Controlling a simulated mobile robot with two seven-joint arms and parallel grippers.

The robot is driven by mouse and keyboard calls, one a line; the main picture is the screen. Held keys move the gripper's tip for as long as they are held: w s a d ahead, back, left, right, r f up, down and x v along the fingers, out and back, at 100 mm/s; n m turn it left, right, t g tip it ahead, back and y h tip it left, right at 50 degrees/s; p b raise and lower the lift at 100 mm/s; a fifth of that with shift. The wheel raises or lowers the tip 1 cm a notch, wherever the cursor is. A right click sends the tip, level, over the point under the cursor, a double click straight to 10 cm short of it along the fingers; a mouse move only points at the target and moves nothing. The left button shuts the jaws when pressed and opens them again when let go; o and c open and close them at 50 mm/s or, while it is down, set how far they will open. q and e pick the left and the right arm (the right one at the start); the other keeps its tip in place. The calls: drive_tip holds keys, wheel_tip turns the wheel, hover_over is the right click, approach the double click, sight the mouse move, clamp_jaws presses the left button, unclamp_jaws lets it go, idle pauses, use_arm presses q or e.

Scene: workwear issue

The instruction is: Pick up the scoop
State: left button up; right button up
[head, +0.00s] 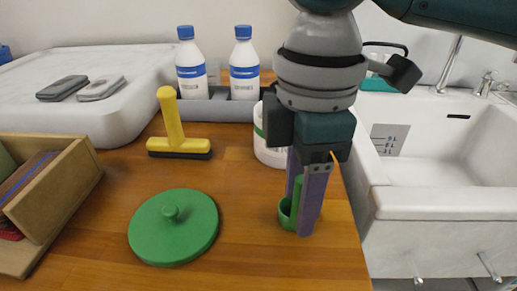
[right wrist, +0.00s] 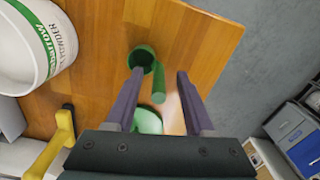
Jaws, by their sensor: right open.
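The green scoop (head: 286,213) is on the wooden table near its right edge, with a round cup and a handle that points up. The scoop's cup also shows in the right wrist view (right wrist: 142,57), with the handle (right wrist: 159,84) beside it. My right gripper (head: 305,225) reaches down over the scoop with its fingers open. In the right wrist view my right gripper (right wrist: 160,82) has its two fingers apart, with the handle between them in the picture. Contact cannot be told. One finger hides part of the scoop in the head view. My left gripper is not in view.
A white tub (head: 268,150) stands just behind my right gripper. A wooden box (head: 75,190) is at far left. Two bottles (head: 192,70) stand behind. A sink (head: 440,205) adjoins at right.

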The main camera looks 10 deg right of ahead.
drive_tip(key=shift+f, duration=0.75)
clamp_jaws()
